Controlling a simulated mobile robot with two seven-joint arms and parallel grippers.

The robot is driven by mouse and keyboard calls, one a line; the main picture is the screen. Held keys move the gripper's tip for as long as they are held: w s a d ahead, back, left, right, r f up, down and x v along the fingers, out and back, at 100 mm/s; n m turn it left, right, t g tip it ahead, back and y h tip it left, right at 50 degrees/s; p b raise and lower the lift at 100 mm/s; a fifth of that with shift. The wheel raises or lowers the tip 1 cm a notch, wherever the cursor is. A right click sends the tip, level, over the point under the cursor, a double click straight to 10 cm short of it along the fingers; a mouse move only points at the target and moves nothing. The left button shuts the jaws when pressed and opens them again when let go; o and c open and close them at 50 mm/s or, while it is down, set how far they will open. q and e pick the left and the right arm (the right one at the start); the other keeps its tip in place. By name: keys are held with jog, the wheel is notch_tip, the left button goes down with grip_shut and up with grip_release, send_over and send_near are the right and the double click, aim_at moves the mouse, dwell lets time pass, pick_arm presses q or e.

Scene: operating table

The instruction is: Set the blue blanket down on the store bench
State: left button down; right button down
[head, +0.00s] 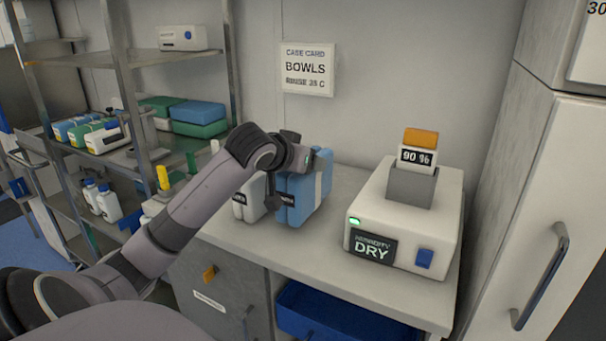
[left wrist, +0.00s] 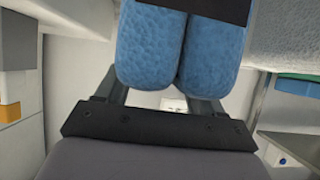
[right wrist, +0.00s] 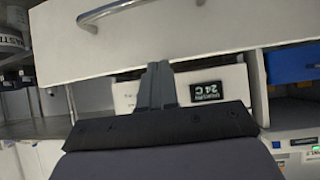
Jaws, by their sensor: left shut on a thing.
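The blue blanket (head: 304,196) is a folded, upright bundle with a dark label band, at the wall side of the store bench (head: 335,262). Its lower edge looks at or just above the bench top; contact is hard to tell. My left gripper (head: 297,158) is shut on its upper part. In the left wrist view, the blanket (left wrist: 150,48) fills the space between my left fingers, with two rounded blue folds and a dark band. My right gripper (right wrist: 157,84) shows only in the right wrist view, its fingers together and empty, in front of a white drawer front.
A white bundle (head: 250,196) stands close left of the blue blanket. A white warmer box (head: 405,215) reading "DRY" stands to the right on the bench, with bare bench between. A blue open drawer (head: 340,318) is below. Metal shelving (head: 128,62) stands left; a tall cabinet (head: 535,200) stands right.

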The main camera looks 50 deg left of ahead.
pick_arm(q)
jog(key=shift+f, duration=1.5)
jog(key=shift+c, duration=0.7)
grip_release()
jog(key=v, duration=1.2)
